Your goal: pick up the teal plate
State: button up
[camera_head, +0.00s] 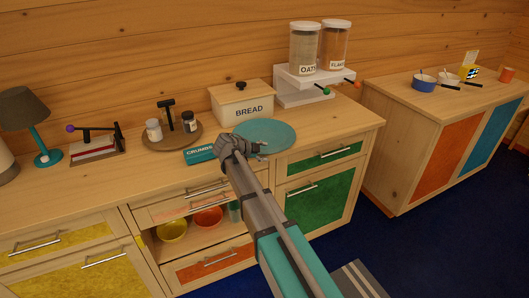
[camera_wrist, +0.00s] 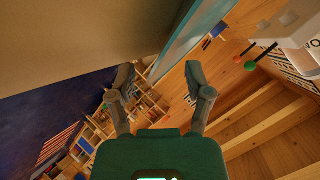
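The teal plate (camera_head: 268,132) lies flat on the wooden counter in front of the bread box. In the wrist view a teal strip, which looks like the plate's edge (camera_wrist: 190,42), runs down toward the gap between my fingers. My gripper (camera_head: 257,149) is at the plate's near left edge in the head view and hides a little of it. In the wrist view my gripper (camera_wrist: 158,74) is open, with its two fingers apart. I cannot tell whether a finger touches the plate.
The white bread box (camera_head: 243,104) stands close behind the plate. A teal crumpet box (camera_head: 200,154) lies left of my gripper. A cereal dispenser (camera_head: 312,84) stands to the right, and a round tray (camera_head: 172,140) with jars to the left. Counter right of the plate is clear.

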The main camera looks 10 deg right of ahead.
grip_shut()
jog(key=shift+s, duration=0.1)
jog(key=shift+s+d, duration=0.3)
jog(key=shift+s, duration=0.55)
jog(key=shift+s+d, duration=0.25)
jog(key=shift+s, duration=0.55)
jog(key=shift+o, duration=1.3)
grip_release()
